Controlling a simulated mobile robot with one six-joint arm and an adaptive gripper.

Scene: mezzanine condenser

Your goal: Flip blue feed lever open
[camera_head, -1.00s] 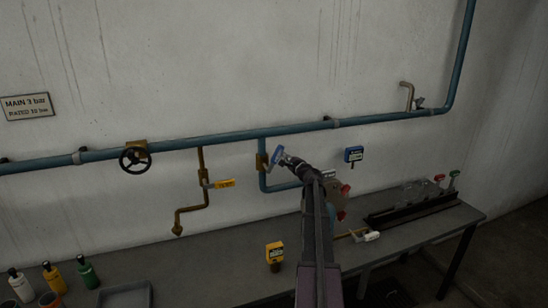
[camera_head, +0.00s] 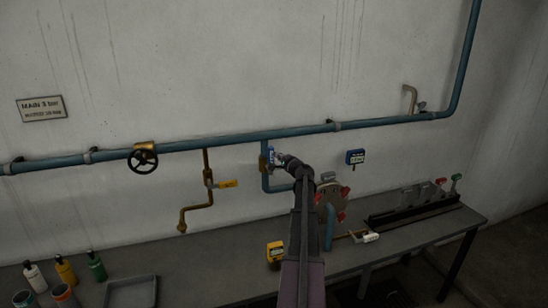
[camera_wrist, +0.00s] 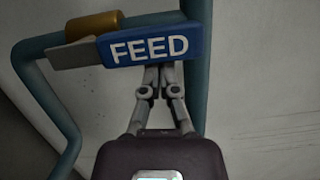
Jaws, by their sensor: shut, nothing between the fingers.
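The blue feed lever (camera_head: 271,155) is on a brass valve (camera_head: 263,162) in the short blue pipe that drops from the main pipe. In the wrist view, the blue handle marked FEED (camera_wrist: 152,46) and its grey stem (camera_wrist: 72,54) run nearly along the brass valve body (camera_wrist: 93,26) and its pipe. My gripper (camera_head: 281,158) is at the lever from the right. In the wrist view, its fingers (camera_wrist: 157,72) are shut with the tips together at the handle's lower edge, empty. Whether they touch it is hard to tell.
The yellow-handled lever (camera_head: 228,184) and black handwheel (camera_head: 142,159) are to the left. Below is the bench (camera_head: 205,275) with bottles, a tray (camera_head: 131,292), a yellow device (camera_head: 275,250) and a red-knobbed flange (camera_head: 334,198).

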